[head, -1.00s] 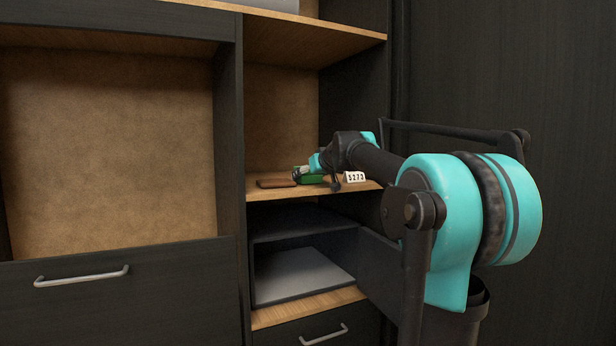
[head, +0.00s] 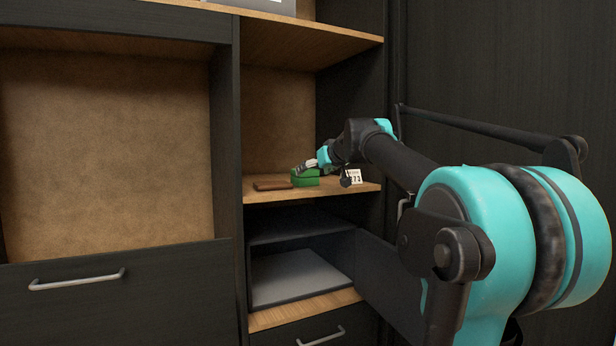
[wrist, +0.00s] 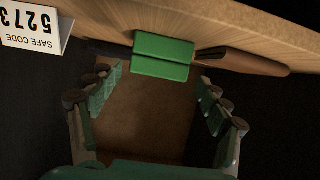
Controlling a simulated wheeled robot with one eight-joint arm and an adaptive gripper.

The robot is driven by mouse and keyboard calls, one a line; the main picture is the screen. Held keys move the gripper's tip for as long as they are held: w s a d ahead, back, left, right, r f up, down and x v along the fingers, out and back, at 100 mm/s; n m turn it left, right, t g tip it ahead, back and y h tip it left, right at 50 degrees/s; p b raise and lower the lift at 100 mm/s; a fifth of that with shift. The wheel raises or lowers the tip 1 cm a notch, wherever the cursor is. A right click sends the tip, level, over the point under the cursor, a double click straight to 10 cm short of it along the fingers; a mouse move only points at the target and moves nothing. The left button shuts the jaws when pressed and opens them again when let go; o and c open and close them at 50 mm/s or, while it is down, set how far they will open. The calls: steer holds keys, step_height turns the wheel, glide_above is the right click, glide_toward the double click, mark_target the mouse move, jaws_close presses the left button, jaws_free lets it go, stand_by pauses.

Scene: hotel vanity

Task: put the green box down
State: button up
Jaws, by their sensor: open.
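The green box (head: 305,178) rests on the wooden middle shelf (head: 330,189), between a brown wallet-like item and a white card. In the wrist view the green box (wrist: 163,55) lies on the shelf near the top, just beyond the gap between my fingers. My gripper (wrist: 158,90) is open, with its fingers spread on either side and nothing between them. In the head view my gripper (head: 308,166) is small and close to the box; part of it is hard to make out.
The brown flat item (head: 272,185) lies left of the box. The white safe code card (head: 355,176) stands to the right. Below the shelf is an open dark safe (head: 300,277) with its door swung out. An upper shelf (head: 300,38) and dark side panels bound the space.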

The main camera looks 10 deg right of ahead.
steer(key=shift+v, duration=2.2)
